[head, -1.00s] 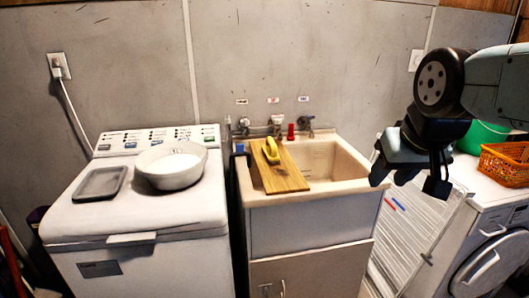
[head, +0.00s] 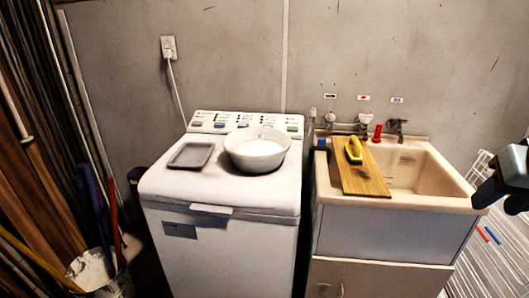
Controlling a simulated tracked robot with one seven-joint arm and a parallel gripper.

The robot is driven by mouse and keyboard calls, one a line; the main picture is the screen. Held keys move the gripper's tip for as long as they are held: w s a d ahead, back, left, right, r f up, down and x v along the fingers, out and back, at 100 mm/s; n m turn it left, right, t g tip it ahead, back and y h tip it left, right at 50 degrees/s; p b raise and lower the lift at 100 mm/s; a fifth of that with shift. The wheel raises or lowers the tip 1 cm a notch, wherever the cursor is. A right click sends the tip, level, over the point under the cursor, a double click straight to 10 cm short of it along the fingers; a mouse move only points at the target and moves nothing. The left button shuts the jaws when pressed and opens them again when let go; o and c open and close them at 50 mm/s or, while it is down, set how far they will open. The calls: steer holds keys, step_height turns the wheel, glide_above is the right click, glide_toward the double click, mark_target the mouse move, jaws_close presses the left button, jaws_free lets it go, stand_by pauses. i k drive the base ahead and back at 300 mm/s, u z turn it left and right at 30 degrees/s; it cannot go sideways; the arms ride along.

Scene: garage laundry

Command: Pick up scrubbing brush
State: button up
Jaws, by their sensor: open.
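The scrubbing brush (head: 354,149) has a yellow handle and lies on a wooden board (head: 366,184). The board rests across the left part of the utility sink (head: 440,196). My gripper (head: 505,196) is at the right edge of the head view, partly cut off by the frame. It is to the right of the sink, well apart from the brush, with nothing seen in it.
A white washing machine (head: 223,229) stands left of the sink, with a white bowl (head: 257,152) and a grey tray (head: 191,155) on top. Taps (head: 365,121) and a red item (head: 377,133) stand behind the board. A bucket (head: 97,275) and poles fill the far left.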

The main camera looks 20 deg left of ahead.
mark_target(353, 147)
steer(key=k, duration=1.15)
steer(key=z, duration=0.4)
steer(key=i, duration=1.45)
steer(key=u, duration=0.45)
steer(key=i, duration=0.85)
steer(key=u, duration=0.55)
steer(key=k, duration=0.65)
steer(key=u, duration=0.05)
